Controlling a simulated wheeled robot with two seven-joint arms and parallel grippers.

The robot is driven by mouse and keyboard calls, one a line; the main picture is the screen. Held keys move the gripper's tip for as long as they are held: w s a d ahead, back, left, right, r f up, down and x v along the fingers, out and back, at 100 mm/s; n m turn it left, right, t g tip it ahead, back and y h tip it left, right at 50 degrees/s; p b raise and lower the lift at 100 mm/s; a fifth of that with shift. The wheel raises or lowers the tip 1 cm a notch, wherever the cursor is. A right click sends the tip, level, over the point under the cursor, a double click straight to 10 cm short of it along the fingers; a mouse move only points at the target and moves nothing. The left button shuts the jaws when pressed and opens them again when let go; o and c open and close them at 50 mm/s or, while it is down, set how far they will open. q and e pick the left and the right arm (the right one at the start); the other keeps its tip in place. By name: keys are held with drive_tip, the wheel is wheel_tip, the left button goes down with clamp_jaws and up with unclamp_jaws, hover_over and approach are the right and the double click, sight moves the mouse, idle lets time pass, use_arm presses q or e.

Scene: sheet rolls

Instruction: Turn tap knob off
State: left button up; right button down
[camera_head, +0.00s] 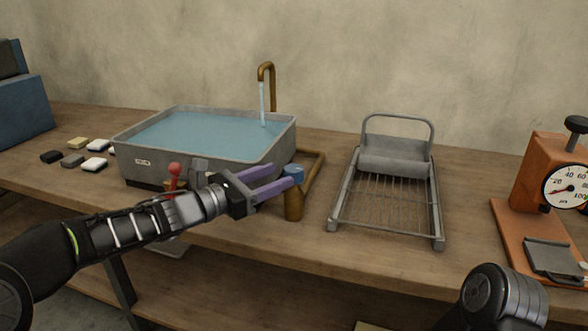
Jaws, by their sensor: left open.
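The tap knob (294,171) is a blue cap on top of a short brass post (293,206) on the bench, right of the sink's front corner. A curved brass spout (267,72) rises behind the sink (190,152), and a stream of water (262,104) falls from it into the blue water. My left gripper (280,179) reaches in from the left with two purple fingers, open. Its fingertips are at the blue knob, one on the far side and one on the near side; contact cannot be told. My right gripper is out of view; only part of my right arm shows at bottom right.
A red-knobbed lever (174,170) stands at the sink's front. A metal rack with a roller (390,190) is right of the tap. An orange scale (545,190) stands far right. Several small blocks (77,143) lie left. Bare wooden bench (465,190) lies between rack and scale.

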sight(286, 172)
use_arm(q)
drive_tip(key=x, duration=0.6)
drive_tip(key=shift+c, duration=0.3)
